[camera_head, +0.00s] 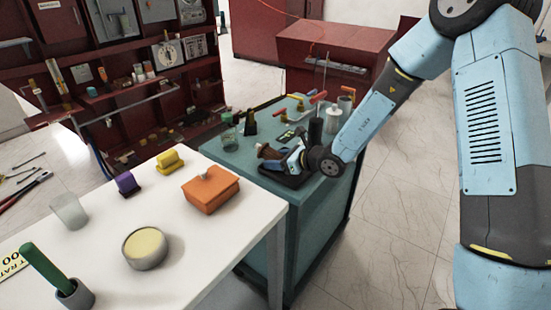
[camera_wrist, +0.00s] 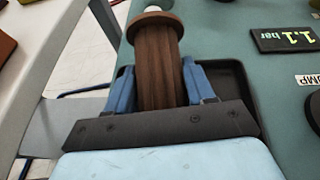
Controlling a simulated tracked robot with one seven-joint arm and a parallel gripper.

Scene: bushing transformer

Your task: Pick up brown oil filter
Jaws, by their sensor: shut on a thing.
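The brown oil filter (camera_wrist: 157,62) is a ribbed brown cylinder with a wider round cap at its far end. In the wrist view it lies between the two blue fingers of my gripper (camera_wrist: 157,85), which are shut on it. In the head view the brown filter (camera_head: 268,152) shows at the end of my gripper (camera_head: 290,158), low over a black tray (camera_head: 284,178) on the teal cabinet. The tray also shows under and beside the fingers in the wrist view (camera_wrist: 236,82). I cannot tell whether the filter touches the tray.
The teal cabinet top (camera_head: 240,158) also holds a green-lidded jar (camera_head: 228,131), dark bottles and a white lidded pot (camera_head: 333,119). A black "1.1 bar" display (camera_wrist: 284,38) lies right of the filter. The white table (camera_head: 190,245) at left holds an orange box (camera_head: 210,190) and several containers.

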